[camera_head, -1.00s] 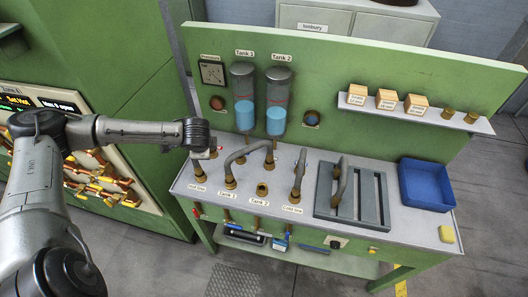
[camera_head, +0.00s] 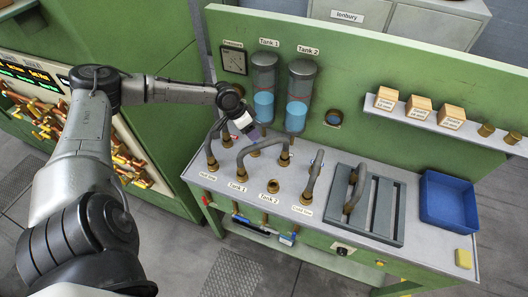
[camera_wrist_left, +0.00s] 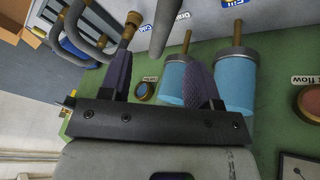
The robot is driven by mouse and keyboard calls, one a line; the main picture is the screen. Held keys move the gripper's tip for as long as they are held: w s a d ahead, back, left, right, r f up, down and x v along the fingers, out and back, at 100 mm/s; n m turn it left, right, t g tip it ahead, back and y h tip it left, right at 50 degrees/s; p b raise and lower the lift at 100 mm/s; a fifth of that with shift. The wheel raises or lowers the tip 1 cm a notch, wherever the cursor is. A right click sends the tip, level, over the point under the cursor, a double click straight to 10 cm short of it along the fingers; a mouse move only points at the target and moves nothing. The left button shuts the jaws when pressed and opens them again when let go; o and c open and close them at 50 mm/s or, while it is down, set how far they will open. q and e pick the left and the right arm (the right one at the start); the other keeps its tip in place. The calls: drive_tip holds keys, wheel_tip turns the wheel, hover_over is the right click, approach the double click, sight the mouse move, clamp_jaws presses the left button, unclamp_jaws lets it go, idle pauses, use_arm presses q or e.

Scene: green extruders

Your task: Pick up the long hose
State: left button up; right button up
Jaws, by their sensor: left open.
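The longest-looking grey hose (camera_head: 262,143) arches over the bench from a brass fitting by the Tank 1 label to one farther back. Shorter grey hoses stand near the hot line (camera_head: 214,146) and cold line (camera_head: 313,178), and another lies on a grey slotted rack (camera_head: 354,188). My left gripper (camera_head: 249,129) is open just above and behind the long hose's arch, apparently not holding it. In the left wrist view its purple-padded fingers (camera_wrist_left: 160,82) are spread with nothing gripped. A grey tube (camera_wrist_left: 163,25) shows beyond the fingers; which hose it is, I cannot tell. My right gripper is out of view.
Two blue-filled tanks (camera_head: 264,90) hang on the green back panel (camera_head: 380,60) close behind the gripper. A blue bin (camera_head: 447,201) and yellow block (camera_head: 463,258) sit at the right. A shelf (camera_head: 445,122) holds several small boxes. An empty brass fitting (camera_head: 273,186) stands in front.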

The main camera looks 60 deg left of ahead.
sight(262, 143)
use_arm(q)
drive_tip(key=x, duration=0.4)
drive_tip(key=shift+w+f, duration=0.2)
drive_tip(key=shift+f, duration=0.05)
drive_tip(key=shift+p+x, duration=0.8)
drive_tip(key=shift+x, duration=1.85)
drive_tip(key=shift+w, duration=0.1)
drive_tip(key=shift+c, duration=0.5)
clamp_jaws()
